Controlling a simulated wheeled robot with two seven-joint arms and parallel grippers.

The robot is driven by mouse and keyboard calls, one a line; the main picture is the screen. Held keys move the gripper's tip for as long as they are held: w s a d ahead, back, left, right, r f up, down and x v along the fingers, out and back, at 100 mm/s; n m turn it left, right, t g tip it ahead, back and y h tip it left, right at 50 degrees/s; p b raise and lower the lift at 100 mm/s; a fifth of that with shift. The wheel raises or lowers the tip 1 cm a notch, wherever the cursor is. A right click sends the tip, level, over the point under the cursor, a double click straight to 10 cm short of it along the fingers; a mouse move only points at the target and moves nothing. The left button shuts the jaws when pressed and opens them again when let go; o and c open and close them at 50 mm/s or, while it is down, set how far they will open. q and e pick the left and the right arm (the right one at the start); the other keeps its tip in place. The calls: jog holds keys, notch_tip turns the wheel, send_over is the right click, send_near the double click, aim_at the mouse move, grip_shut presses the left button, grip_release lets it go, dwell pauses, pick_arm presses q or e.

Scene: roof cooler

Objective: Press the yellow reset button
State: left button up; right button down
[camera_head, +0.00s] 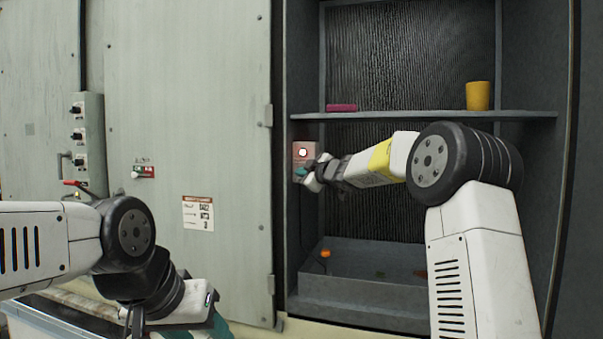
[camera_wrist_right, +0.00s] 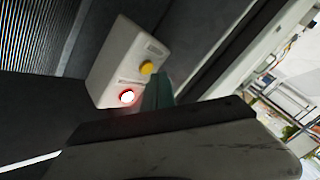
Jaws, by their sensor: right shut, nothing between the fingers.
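The yellow reset button (camera_wrist_right: 146,68) sits on a pale box (camera_wrist_right: 118,50) on the cabinet's inner wall, in the right wrist view. A lamp (camera_wrist_right: 127,96) on the same box glows white with a red rim. In the head view the box (camera_head: 299,147) shows reddish with the lit lamp (camera_head: 303,153), and I cannot make out the button there. My right gripper (camera_head: 301,172) is shut and empty, at the box's lower part. Its teal fingertips (camera_wrist_right: 157,92) appear beside the button; contact cannot be told. My left gripper (camera_head: 178,326) is low, partly cut off.
The cabinet has a shelf (camera_head: 425,116) with a yellow cup (camera_head: 478,96) and a magenta block (camera_head: 342,107). The cabinet's side walls are close to my right arm.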

jog(key=shift+w+d, duration=0.1)
jog(key=shift+w, duration=0.15)
jog(key=shift+w+d, duration=0.1)
jog(key=shift+w, duration=0.35)
dwell(0.6)
jog(key=shift+s, duration=0.1)
jog(key=shift+s+a, duration=0.25)
jog(key=shift+s, duration=0.5)
jog(key=s, duration=0.1)
jog(key=s+a, duration=0.1)
jog(key=s, duration=0.2)
jog(key=shift+s+a, duration=0.25)
jog(key=shift+s, duration=0.15)
